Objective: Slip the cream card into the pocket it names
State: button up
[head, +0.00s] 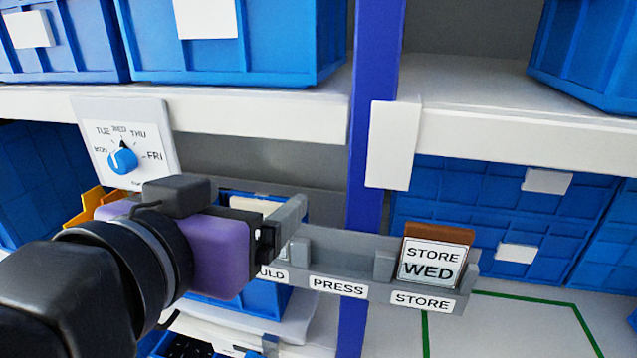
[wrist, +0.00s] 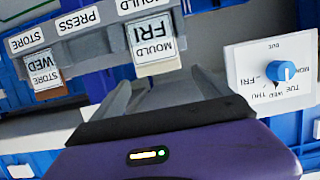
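A cream-edged card reading MOULD FRI (wrist: 153,40) shows upside down in the wrist view. It appears to sit in the rack's MOULD pocket; how deep is unclear. In the head view my gripper mostly hides it, leaving a cream strip (head: 250,204). My gripper (head: 283,232) is at the rack's left end. In the wrist view its grey fingers (wrist: 160,80) are spread, with the card just beyond their tips. A brown-backed card reading STORE WED (head: 432,260) stands in the STORE pocket. The grey rack (head: 340,252) carries MOULD, PRESS and STORE labels; the PRESS pocket looks empty.
A white day dial (head: 105,135) with a blue knob (head: 122,161) is at upper left, its black pointer near WED. A blue post (head: 372,120) rises behind the rack. Blue bins (head: 235,55) fill the shelves. A green outline (head: 525,299) marks bare surface at lower right.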

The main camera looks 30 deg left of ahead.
jog(key=b+v, duration=0.1)
jog(key=v, duration=0.6)
jog(key=shift+s+b, duration=0.3)
jog(key=shift+s, duration=0.1)
jog(key=shift+r, duration=0.2)
